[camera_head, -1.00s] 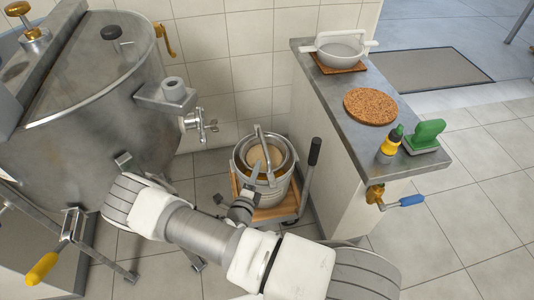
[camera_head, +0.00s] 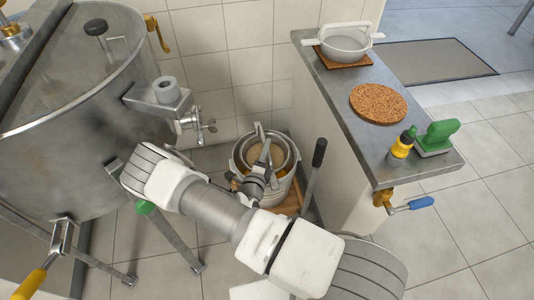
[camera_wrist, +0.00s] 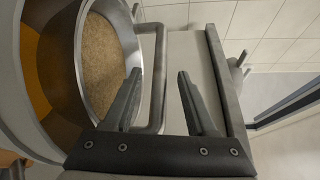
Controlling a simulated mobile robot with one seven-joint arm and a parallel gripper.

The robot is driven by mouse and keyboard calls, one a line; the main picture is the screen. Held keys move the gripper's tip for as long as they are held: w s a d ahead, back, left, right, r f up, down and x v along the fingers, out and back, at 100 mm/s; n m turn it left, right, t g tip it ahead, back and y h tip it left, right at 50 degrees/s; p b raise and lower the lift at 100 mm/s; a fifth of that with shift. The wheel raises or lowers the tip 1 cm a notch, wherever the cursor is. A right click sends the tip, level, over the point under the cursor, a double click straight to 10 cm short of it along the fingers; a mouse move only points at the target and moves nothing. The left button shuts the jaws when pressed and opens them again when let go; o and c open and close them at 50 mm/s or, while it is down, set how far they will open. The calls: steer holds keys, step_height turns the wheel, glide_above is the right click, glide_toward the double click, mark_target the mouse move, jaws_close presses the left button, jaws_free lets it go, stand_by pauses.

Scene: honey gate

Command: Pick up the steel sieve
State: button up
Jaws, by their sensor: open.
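The steel sieve (camera_head: 276,153) sits in the top of a pale bucket (camera_head: 285,185) on the floor, between the steel tank and the counter. In the wrist view the sieve (camera_wrist: 112,62) shows a round metal rim, a tan mesh and an upright bar handle. My gripper (camera_head: 265,150) is over the bucket, at the sieve. In the wrist view my gripper (camera_wrist: 159,76) is open, and the sieve's handle bar appears between its two fingers. I cannot tell whether either finger touches it. My gripper partly hides the sieve in the head view.
The bucket stands on a wooden dolly (camera_head: 291,203) with an upright dark-gripped handle (camera_head: 319,153). The tank (camera_head: 90,110) with its tap (camera_head: 195,125) is left.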

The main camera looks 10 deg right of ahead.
steer(key=shift+x, duration=0.85)
steer(key=shift+a, duration=0.1)
jaws_close()
stand_by(0.6)
